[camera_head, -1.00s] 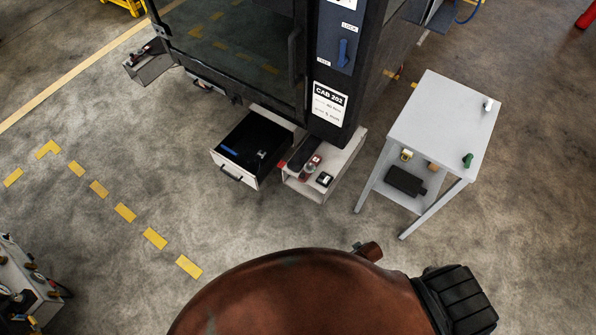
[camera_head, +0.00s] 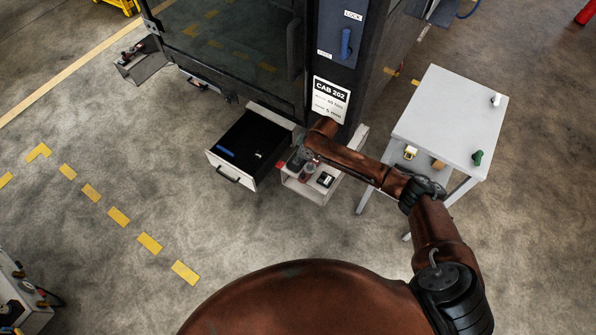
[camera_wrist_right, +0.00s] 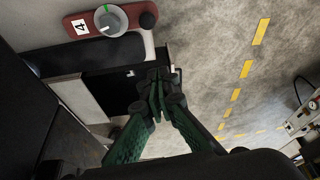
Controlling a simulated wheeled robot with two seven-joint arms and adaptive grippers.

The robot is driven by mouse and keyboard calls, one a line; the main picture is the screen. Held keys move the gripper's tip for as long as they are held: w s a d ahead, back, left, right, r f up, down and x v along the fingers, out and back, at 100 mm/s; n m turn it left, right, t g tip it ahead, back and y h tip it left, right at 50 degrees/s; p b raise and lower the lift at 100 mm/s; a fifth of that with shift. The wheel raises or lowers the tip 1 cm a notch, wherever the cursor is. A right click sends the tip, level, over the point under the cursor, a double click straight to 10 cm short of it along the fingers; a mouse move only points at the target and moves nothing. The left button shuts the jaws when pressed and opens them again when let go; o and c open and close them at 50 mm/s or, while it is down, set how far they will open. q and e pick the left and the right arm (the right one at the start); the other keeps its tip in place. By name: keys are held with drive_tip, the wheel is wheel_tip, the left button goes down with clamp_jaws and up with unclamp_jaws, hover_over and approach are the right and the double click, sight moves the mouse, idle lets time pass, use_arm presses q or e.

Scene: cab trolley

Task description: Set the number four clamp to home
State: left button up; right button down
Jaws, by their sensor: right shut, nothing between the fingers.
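The number four clamp unit shows in the wrist view as a red plate with a white "4" label (camera_wrist_right: 80,26), a round grey dial (camera_wrist_right: 110,20) and a dark round knob (camera_wrist_right: 147,20). A green mark shows on the dial's upper rim, and a white line on its face points to the lower left. My right gripper (camera_wrist_right: 158,88) is shut and empty, below the plate in that view and apart from it. In the head view my right gripper (camera_head: 297,160) is small and partly hidden, over the low shelf under the cab. My left gripper is out of view.
An open drawer (camera_head: 214,157) juts from the cab beside the low grey shelf (camera_head: 305,190). A white side table (camera_head: 440,115) stands at the right with small items. The dark cab (camera_head: 230,45) rises behind.

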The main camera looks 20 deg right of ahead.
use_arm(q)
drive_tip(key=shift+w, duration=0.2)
use_arm(e)
drive_tip(key=shift+w+r, duration=0.2)
drive_tip(key=shift+r, duration=0.2)
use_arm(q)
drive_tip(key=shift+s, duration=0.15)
use_arm(e)
drive_tip(key=b, duration=0.4)
hover_over(299, 177)
drive_tip(key=w, duration=0.1)
drive_tip(key=f, duration=1)
drive_tip(key=shift+a, duration=0.4)
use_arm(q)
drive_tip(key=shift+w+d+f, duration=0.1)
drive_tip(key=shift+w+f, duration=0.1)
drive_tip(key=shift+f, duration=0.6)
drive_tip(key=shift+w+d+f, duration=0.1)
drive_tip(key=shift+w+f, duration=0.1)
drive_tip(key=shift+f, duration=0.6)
use_arm(e)
drive_tip(key=shift+s+d, duration=0.35)
drive_tip(key=shift+s, duration=0.05)
drive_tip(key=shift+d, duration=0.1)
